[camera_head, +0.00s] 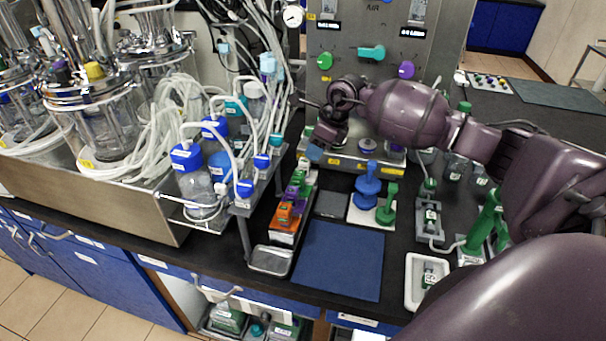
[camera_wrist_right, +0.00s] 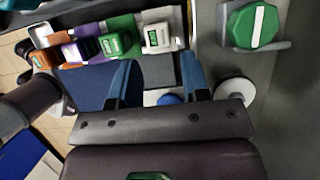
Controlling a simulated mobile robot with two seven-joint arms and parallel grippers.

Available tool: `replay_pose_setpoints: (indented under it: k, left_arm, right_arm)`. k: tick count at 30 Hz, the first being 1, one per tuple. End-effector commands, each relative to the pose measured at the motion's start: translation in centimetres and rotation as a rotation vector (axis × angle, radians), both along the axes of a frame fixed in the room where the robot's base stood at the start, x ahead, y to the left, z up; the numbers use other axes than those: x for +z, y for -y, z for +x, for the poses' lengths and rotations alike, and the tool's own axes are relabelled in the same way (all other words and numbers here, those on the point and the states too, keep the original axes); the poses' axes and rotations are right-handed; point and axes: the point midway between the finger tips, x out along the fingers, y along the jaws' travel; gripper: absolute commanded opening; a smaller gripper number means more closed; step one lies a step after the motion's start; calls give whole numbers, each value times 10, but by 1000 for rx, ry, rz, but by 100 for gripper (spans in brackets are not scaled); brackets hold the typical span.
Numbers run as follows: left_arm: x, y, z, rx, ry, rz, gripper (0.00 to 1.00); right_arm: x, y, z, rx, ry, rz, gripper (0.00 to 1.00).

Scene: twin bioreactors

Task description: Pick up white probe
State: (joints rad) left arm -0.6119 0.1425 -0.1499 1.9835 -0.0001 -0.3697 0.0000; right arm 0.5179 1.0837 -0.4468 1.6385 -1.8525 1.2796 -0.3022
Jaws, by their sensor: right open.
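The white probe (camera_wrist_right: 158,38) stands at the end of a row of coloured probes, past the green one (camera_wrist_right: 118,42) in the right wrist view. In the head view the white probe (camera_head: 303,163) is at the far end of that row, small and partly hidden near my gripper. My right gripper (camera_head: 316,152) is close above and beside the far end of the row. In the wrist view its two blue fingers (camera_wrist_right: 160,76) are apart with nothing gripped between them, and the white probe lies beyond the tips. My left gripper is not in view.
Purple (camera_wrist_right: 80,48) and orange (camera_head: 285,212) probes share the row. A bottle rack (camera_head: 240,208) stands close on the left. A control panel (camera_head: 345,65) rises behind. Blue and green stands (camera_head: 367,190) are to the right. A blue mat (camera_head: 338,260) is clear in front.

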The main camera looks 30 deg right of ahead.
Motion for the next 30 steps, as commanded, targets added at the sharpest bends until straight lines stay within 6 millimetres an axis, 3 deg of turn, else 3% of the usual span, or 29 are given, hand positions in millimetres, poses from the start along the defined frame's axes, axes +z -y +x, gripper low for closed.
replay_pose_setpoints:
  k: [1,8,18,26,30]
  left_arm:
    - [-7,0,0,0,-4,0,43]
    - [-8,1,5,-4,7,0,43]
    - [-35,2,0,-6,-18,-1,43]
    - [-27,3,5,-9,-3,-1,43]
    - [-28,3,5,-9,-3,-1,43]
  right_arm:
    - [-9,-2,2,0,-2,1,43]
    - [-18,-6,6,1,0,2,43]
    - [-57,-20,19,0,-4,1,43]
    - [-55,-20,20,0,1,1,43]
    - [-55,-20,20,0,1,1,21]
